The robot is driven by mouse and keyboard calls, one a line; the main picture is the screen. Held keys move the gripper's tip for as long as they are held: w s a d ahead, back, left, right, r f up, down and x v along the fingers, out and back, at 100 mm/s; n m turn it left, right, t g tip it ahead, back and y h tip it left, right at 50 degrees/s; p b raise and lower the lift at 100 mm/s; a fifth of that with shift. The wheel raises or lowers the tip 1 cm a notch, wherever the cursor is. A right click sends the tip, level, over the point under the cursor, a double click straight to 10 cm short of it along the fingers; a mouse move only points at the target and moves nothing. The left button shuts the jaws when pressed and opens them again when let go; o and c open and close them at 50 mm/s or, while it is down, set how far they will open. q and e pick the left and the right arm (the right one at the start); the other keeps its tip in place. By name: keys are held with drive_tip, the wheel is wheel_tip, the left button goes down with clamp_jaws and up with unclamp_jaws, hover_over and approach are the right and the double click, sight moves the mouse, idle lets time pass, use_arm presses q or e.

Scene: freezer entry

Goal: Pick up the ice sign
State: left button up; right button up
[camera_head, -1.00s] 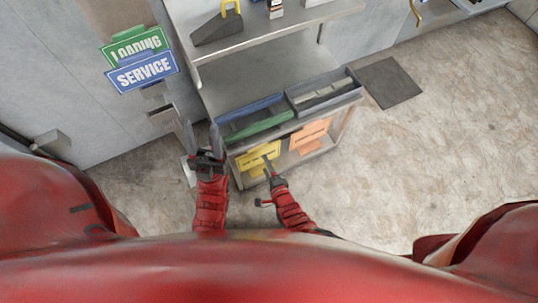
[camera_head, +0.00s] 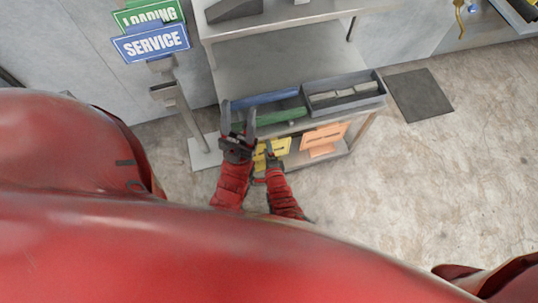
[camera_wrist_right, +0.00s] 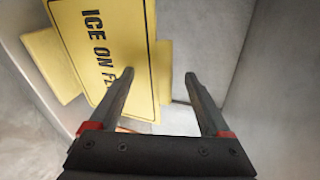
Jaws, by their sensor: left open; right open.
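The yellow ice sign (camera_wrist_right: 105,50) reads "ICE ON FL..." in the right wrist view, its text running down the picture. In the head view the yellow sign (camera_head: 280,146) stands at the low shelf, partly covered by my grippers. My right gripper (camera_wrist_right: 192,78) is open; its left finger overlaps the sign's face in the picture, and nothing is between the fingers. It also shows in the head view (camera_head: 268,150). My left gripper (camera_head: 238,108) is open and empty, higher up, in front of the shelf's left front corner.
An orange sign (camera_head: 322,139) is on the low shelf to the right. A grey tray (camera_head: 372,95) and green and blue signs (camera_head: 275,117) lie above. A post holds the SERVICE sign (camera_head: 151,43) and LOADING sign (camera_head: 148,15).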

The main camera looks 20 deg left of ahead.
drive_tip(key=c, duration=1.2)
drive_tip(key=shift+s, duration=0.1)
clamp_jaws()
